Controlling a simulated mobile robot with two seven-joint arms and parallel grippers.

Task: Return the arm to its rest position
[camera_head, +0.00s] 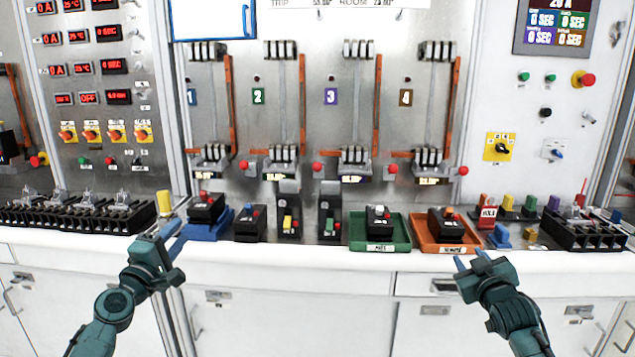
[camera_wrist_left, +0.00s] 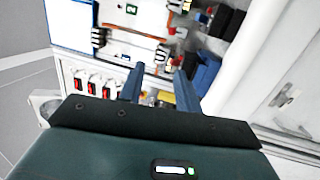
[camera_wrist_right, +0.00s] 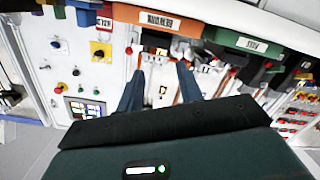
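My left gripper (camera_head: 172,235) is raised in front of the counter's left part, near the blue tray. In the left wrist view its two blue fingers (camera_wrist_left: 158,88) stand apart with nothing between them. My right gripper (camera_head: 466,262) is in front of the counter edge, below the orange tray. In the right wrist view its fingers (camera_wrist_right: 160,88) are apart and empty. Both arms come up from the bottom of the head view, and neither gripper visibly holds anything.
The white counter (camera_head: 300,257) carries a blue tray (camera_head: 190,231), a green tray (camera_head: 358,235) and an orange tray (camera_head: 421,240) with black breakers. Terminal blocks (camera_head: 90,218) stand at the left. A test panel with numbered bays rises behind. Space before the cabinets is clear.

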